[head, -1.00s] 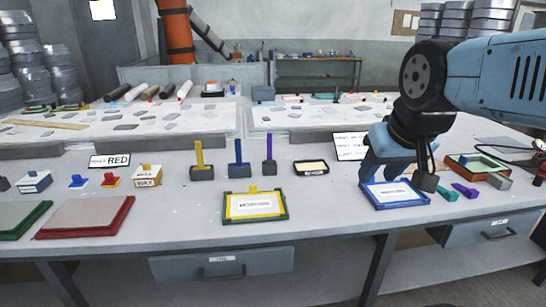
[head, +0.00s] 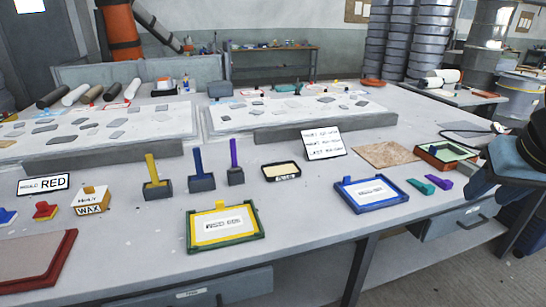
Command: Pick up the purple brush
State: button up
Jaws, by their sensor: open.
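The purple brush (head: 234,162) stands upright on the table, its purple handle pointing up from a dark block-like base. It is the rightmost of three similar brushes, beside the blue-handled brush (head: 199,170) and the yellow-handled brush (head: 154,180). My gripper (head: 484,186) shows only in part at the right edge, far to the right of the purple brush. It is open and apart from the brush; most of my arm is out of frame.
A small purple piece (head: 439,182) and a green piece (head: 420,187) lie near my gripper. A yellow-and-green framed panel (head: 252,249) lies in front of the brushes, with a blue framed panel (head: 371,206) to its right. A black-rimmed tray (head: 267,175) sits just right of the purple brush.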

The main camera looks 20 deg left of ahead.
aim_at(234, 168)
jog(key=u, duration=0.2)
jog(key=i, duration=0.15)
jog(key=z, duration=2.3)
jog(key=k, duration=1.65)
jog(key=u, duration=0.85)
jog(key=i, duration=0.4)
jog(key=u, duration=0.65)
